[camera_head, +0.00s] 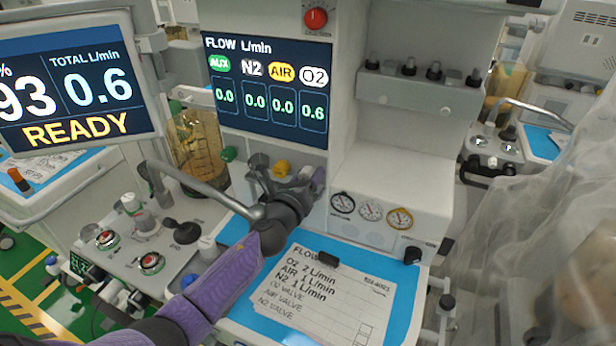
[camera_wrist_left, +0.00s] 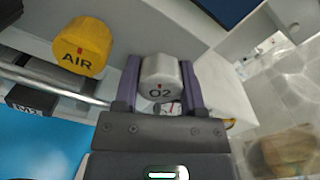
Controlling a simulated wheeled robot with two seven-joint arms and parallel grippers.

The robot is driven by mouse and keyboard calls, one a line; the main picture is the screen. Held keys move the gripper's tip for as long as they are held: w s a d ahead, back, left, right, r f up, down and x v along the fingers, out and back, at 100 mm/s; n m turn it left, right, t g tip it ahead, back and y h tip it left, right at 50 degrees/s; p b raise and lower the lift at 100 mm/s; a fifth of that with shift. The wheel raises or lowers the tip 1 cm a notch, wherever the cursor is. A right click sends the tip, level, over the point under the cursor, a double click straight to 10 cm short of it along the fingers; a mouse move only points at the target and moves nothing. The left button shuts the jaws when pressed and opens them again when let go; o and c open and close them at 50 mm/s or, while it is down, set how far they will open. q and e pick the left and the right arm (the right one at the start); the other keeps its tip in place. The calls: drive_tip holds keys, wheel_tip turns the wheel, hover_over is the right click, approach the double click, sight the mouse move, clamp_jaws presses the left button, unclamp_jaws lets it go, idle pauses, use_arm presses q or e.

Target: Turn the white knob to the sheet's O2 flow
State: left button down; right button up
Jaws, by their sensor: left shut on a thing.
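The white O2 knob (camera_wrist_left: 160,78) sits between the two purple fingers of my left gripper (camera_wrist_left: 162,85) in the left wrist view. My left gripper (camera_head: 308,180) is shut on it at the cart's front panel, and its fingers hide the knob in the head view. The flow screen (camera_head: 268,88) reads 0.6 under O2 and 0.0 under AUX, N2 and AIR. The paper sheet (camera_head: 325,295) lists O2 2 L/min, AIR 1 L/min and N2 1 L/min. My right gripper is not in view.
The yellow AIR knob (camera_wrist_left: 83,45) is beside the O2 knob; it also shows in the head view (camera_head: 281,168). A green knob (camera_head: 228,154) is further left. Several gauges (camera_head: 371,210) are to the right. A blue work surface (camera_head: 405,300) lies under the sheet. A left monitor (camera_head: 75,85) reads READY.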

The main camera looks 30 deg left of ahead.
use_arm(q)
drive_tip(key=n, duration=0.5)
drive_tip(key=shift+n, duration=0.3)
drive_tip(key=n, duration=0.5)
idle(0.5)
drive_tip(key=shift+c, duration=2.2)
unclamp_jaws()
drive_tip(key=s+p, duration=0.2)
drive_tip(key=s, duration=0.8)
drive_tip(key=shift+d, duration=0.25)
